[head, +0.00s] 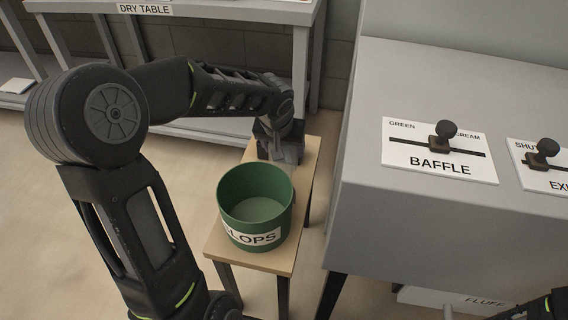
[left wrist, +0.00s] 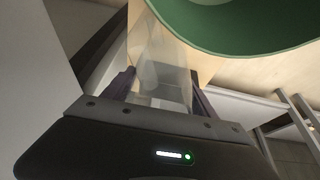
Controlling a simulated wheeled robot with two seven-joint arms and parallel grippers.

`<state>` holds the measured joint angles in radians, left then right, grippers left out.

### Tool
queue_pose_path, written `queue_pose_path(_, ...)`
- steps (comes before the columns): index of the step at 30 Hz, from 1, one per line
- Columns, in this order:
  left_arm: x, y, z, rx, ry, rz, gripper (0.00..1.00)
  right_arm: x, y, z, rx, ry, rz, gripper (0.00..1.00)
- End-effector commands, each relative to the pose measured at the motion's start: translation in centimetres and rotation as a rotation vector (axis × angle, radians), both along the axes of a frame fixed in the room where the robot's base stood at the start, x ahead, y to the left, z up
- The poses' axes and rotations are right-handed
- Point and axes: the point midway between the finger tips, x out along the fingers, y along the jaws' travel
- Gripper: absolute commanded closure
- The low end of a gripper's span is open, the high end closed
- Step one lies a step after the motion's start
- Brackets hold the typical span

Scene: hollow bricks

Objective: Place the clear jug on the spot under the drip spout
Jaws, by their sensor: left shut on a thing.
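My left gripper (head: 282,150) reaches over the far end of a small wooden stool, behind the green bucket. In the left wrist view its two dark fingers (left wrist: 165,90) are closed on the clear jug (left wrist: 160,62), whose see-through walls show between and beyond them. In the head view the jug is mostly hidden and hard to make out. I cannot tell whether it touches the stool top. My right gripper is not in view; only a bit of that arm shows at the lower right corner. No drip spout or spot under one is visible.
The green bucket labelled SLOPS (head: 256,207) stands on the wooden stool (head: 222,243), close to the gripper. A grey machine (head: 400,215) with a BAFFLE lever (head: 444,134) stands at the right. The DRY TABLE (head: 225,13) is behind. Open floor lies at the left.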

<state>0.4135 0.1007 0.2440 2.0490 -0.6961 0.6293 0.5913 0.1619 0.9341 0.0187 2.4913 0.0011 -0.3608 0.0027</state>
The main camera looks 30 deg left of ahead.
Motion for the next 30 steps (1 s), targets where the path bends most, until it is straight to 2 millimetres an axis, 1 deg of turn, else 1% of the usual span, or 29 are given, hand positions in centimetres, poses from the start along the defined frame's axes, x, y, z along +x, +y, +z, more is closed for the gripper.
queue_pose_path(2,0.0,0.0,-0.2,0.0,0.0,0.0,0.78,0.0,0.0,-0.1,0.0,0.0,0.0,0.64)
queue_pose_path(4,0.0,0.0,-0.9,0.0,0.001,0.001,0.78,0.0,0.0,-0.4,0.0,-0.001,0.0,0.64)
queue_pose_path(9,-0.1,0.0,-4.0,-0.001,0.004,-0.001,0.78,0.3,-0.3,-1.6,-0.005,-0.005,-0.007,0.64)
queue_pose_path(13,0.0,0.0,-5.8,-0.001,0.002,0.0,0.78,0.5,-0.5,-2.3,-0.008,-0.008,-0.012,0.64)
queue_pose_path(15,0.0,0.0,-6.1,0.001,0.0,0.0,0.78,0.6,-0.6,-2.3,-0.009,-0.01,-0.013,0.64)
queue_pose_path(23,0.0,0.0,-6.0,0.0,0.0,0.0,0.78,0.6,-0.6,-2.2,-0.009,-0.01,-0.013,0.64)
queue_pose_path(27,0.0,0.0,-6.4,0.0,-0.001,0.0,0.78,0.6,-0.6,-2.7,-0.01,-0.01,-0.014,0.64)
queue_pose_path(28,0.0,0.0,-6.4,0.001,0.0,0.0,0.33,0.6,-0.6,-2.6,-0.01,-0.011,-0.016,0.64)
queue_pose_path(30,0.0,0.0,-6.2,0.001,0.0,0.0,0.27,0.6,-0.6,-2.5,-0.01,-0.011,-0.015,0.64)
